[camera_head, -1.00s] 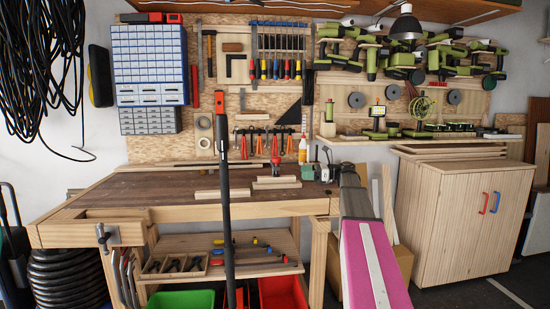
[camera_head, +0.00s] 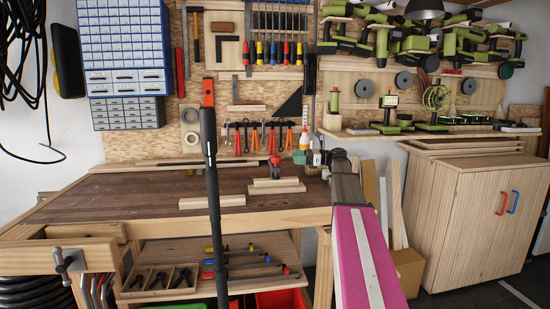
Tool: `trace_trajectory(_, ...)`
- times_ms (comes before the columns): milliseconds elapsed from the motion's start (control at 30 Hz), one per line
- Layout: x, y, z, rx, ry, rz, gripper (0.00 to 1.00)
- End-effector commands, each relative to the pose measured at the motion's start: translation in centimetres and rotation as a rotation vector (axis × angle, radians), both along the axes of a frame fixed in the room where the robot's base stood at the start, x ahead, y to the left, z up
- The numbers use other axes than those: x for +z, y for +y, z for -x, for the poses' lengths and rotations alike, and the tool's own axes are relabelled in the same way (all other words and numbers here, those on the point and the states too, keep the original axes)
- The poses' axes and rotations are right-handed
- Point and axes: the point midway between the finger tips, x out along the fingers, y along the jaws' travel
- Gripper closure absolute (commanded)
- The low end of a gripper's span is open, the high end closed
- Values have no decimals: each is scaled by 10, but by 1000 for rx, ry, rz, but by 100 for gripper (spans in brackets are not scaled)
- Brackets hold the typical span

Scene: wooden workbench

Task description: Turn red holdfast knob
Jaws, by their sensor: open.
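A small red knob (camera_head: 275,161) stands on the workbench top (camera_head: 150,190), behind the loose wood blocks. What lies under the knob is too small to make out. My arm comes up from the bottom right with a pink and grey link. My gripper (camera_head: 318,161) is at its far end, small and partly hidden by the wrist, over the right end of the bench. It is open, to the right of the red knob and apart from it. Nothing is visible between its fingers.
Wood blocks (camera_head: 276,186) and a wood strip (camera_head: 212,201) lie on the bench. A dark upright pole (camera_head: 215,190) crosses the view in front of it. A white bottle (camera_head: 304,140) stands at the back. A wooden cabinet (camera_head: 460,225) is on the right.

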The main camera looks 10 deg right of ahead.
Motion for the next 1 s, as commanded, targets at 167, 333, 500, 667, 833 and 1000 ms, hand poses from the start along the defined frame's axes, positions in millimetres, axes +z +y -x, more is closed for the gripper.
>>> trace_trajectory(167,0,30,-5,3,0,1,24)
trace_trajectory(333,0,60,-11,2,0,1,24)
trace_trajectory(500,0,82,-16,1,0,1,24)
trace_trajectory(667,0,93,-18,1,0,1,24)
trace_trajectory(833,0,96,-19,0,0,1,24)
trace_trajectory(1000,0,96,-19,0,0,1,24)
